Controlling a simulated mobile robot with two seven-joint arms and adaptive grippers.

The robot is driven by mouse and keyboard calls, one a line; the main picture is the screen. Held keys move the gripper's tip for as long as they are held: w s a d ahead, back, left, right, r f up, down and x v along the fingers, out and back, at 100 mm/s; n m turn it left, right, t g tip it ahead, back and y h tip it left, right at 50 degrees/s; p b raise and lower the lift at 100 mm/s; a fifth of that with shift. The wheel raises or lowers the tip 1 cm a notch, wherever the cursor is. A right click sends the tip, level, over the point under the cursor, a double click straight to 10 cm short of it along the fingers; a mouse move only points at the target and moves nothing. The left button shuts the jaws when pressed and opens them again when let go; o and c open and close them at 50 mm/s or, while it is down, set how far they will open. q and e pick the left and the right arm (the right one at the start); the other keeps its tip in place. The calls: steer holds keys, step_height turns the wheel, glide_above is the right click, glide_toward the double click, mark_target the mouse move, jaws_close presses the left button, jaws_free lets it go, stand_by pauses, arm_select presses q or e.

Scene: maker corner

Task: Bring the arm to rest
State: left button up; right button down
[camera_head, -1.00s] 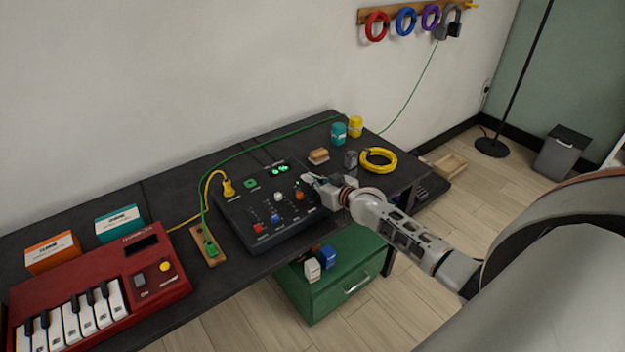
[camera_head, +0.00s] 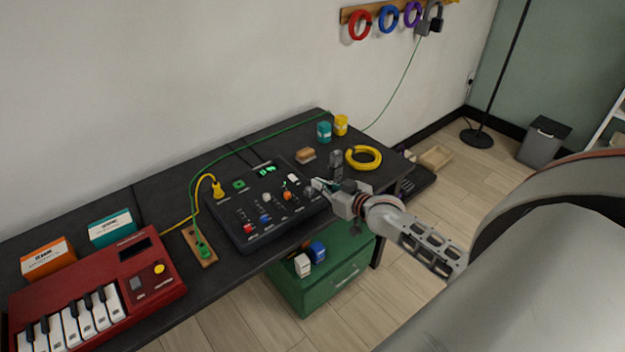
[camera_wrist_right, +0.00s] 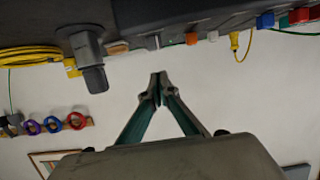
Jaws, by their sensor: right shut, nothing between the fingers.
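My right gripper (camera_head: 322,186) is at the right front edge of the black control box (camera_head: 236,225) in the head view. Its fingers are closed together with nothing between them. In the right wrist view the closed fingertips (camera_wrist_right: 158,82) meet in front of the pale wall. In the head view I cannot tell whether the fingertips touch the box or are just apart from it. My right arm (camera_head: 405,228) comes in from the right. My left gripper is not in view.
A dark grey upright object (camera_head: 336,164) stands close behind the gripper. A yellow cable coil (camera_head: 363,157), teal jar (camera_head: 324,132) and yellow jar (camera_head: 341,125) are farther back. A red keyboard (camera_head: 140,285) is at left. A green drawer unit (camera_head: 318,284) stands below the table edge.

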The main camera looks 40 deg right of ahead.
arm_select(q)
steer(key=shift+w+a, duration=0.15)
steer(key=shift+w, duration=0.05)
arm_select(e)
steer(key=shift+s, duration=0.2)
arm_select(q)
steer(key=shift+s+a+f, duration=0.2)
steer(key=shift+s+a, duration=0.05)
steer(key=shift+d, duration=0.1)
arm_select(e)
steer(key=s+a+f+n+g, duration=0.1)
steer(key=s+a+f+g, duration=0.1)
steer(key=s+a+f, duration=0.6)
steer(key=s+a+f+n+g, duration=0.2)
steer(key=s+a+f, duration=0.7)
steer(key=s, duration=1)
steer(key=a, duration=0.4)
steer(key=shift+s+a+y, duration=0.15)
steer(key=shift+a+y, duration=0.1)
steer(key=shift+y, duration=0.15)
